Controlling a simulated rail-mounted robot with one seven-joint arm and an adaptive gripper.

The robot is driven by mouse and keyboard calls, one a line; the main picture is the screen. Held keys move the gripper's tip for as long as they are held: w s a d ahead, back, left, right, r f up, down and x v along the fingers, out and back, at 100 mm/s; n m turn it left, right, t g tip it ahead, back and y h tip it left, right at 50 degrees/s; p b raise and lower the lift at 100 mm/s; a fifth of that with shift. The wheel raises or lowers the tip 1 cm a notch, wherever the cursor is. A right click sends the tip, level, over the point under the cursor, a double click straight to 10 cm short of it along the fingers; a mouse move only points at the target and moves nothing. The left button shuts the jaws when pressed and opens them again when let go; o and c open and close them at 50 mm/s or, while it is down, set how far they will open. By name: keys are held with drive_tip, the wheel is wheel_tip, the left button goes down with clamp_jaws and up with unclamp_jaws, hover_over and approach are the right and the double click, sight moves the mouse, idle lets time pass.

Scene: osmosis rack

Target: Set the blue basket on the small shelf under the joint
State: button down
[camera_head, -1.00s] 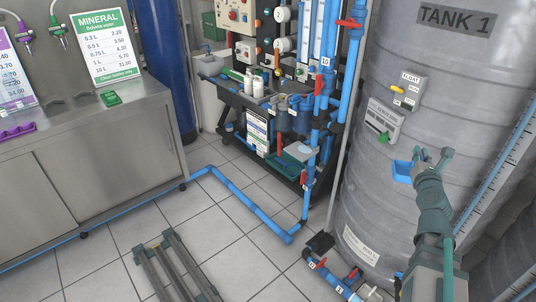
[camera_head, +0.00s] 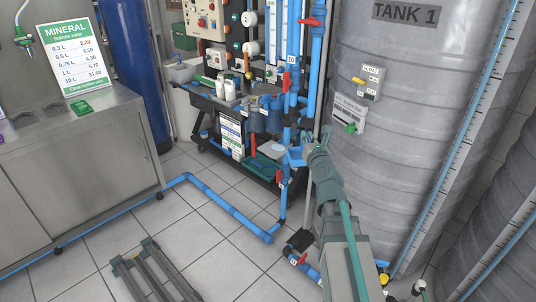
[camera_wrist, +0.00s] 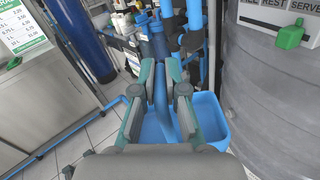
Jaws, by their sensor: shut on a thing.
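My gripper (camera_head: 314,143) is shut on the blue basket (camera_head: 295,156) and holds it in the air at the tank's left edge. In the wrist view my gripper (camera_wrist: 161,82) has its fingers on both sides of the blue upright part of the basket (camera_wrist: 211,118), with the basket's open tub below and to the right. In the head view the basket overlaps the rack's vertical blue pipe (camera_head: 283,200). A small pale flat surface (camera_head: 278,147), possibly the small shelf, shows just left of the basket. The joint cannot be told clearly among the pipe fittings.
The grey tank (camera_head: 400,130) stands close on the right. The dark rack (camera_head: 205,100) holds bottles, filters and a green tray (camera_head: 262,168). Red valve handles (camera_head: 278,176) stick out from the pipe. A low floor pipe (camera_head: 220,205) and a grey slatted stand (camera_head: 155,270) lie in front.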

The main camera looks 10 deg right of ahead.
drive_tip(key=w+a+f+n+y+b, duration=0.1)
drive_tip(key=w+a+f+y+b, duration=0.2)
drive_tip(key=w, duration=0.8)
drive_tip(key=w+f+n+b, duration=0.1)
drive_tip(key=w+f+b, duration=0.25)
drive_tip(key=w, duration=0.75)
drive_tip(key=w+a+f+n+y+b, duration=0.1)
drive_tip(key=w+a+f+y+b, duration=0.2)
drive_tip(key=w, duration=0.8)
drive_tip(key=shift+g+h, duration=0.3)
drive_tip(key=shift+h, duration=0.2)
drive_tip(key=shift+w+d+f+b, duration=0.1)
drive_tip(key=shift+w+f+b, duration=0.45)
drive_tip(key=shift+f, duration=1.05)
drive_tip(key=shift+w+a+f+b, duration=0.1)
drive_tip(key=shift+w+f+b, duration=0.1)
drive_tip(key=shift+w+f, duration=1.05)
drive_tip(key=shift+w+d+f+b, duration=0.1)
drive_tip(key=shift+w+f+b, duration=0.3)
drive_tip(key=shift+f, duration=1.5)
drive_tip(key=shift+f, duration=0.2)
drive_tip(key=c, duration=1.2)
unclamp_jaws()
